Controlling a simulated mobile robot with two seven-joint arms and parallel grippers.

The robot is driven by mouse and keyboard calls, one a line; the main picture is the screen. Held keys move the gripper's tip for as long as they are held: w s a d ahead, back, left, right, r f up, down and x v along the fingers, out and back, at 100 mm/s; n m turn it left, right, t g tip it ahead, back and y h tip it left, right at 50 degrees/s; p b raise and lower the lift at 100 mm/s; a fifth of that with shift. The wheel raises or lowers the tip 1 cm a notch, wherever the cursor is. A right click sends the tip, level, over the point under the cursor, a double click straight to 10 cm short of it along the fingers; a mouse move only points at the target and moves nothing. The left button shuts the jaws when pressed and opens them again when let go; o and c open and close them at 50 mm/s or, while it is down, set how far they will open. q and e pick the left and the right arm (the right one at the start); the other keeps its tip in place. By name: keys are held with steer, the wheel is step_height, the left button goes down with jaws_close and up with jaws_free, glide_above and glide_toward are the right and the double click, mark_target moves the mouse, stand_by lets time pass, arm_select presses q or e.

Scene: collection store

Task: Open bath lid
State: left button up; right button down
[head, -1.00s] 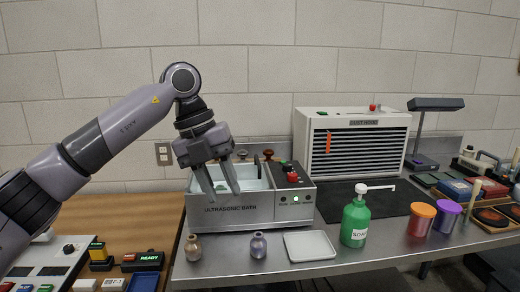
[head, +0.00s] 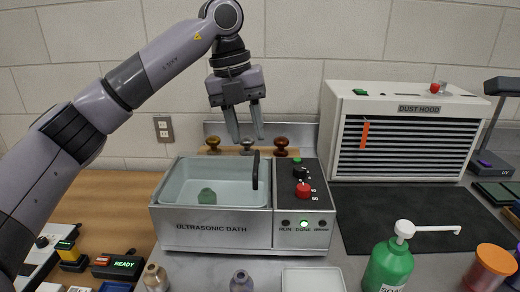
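The ultrasonic bath (head: 215,232) is a grey metal box on the steel bench, with a control panel (head: 304,195) at its right and the green DONE light lit. Its pale basin (head: 180,187) shows a small green object (head: 207,196) inside. A black upright bar (head: 255,170), which looks like a handle, stands at the basin's right side. I cannot tell whether a clear lid covers the basin. My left gripper (head: 248,138) points down, open and empty, and appears above the bath's back edge, apart from the bar. My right gripper is out of view.
Several knob-topped items (head: 281,146) stand behind the bath. Two small bottles (head: 155,277) (head: 242,281) and a white tray (head: 312,279) are in front. A green soap bottle (head: 388,267) stands at front right. The dust hood (head: 400,135) is at back right, behind a black mat (head: 405,218).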

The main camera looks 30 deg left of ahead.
mark_target(255, 166)
arm_select(q)
steer(key=shift+w+d+f, duration=0.1)
steer(key=shift+d+f, duration=0.1)
steer(key=shift+f, duration=0.8)
steer(key=shift+d+f, duration=0.15)
steer(key=shift+f, duration=0.9)
steer(key=shift+w+d+f, duration=0.1)
steer(key=shift+d+f, duration=0.1)
steer(key=shift+f, duration=0.8)
jaws_close()
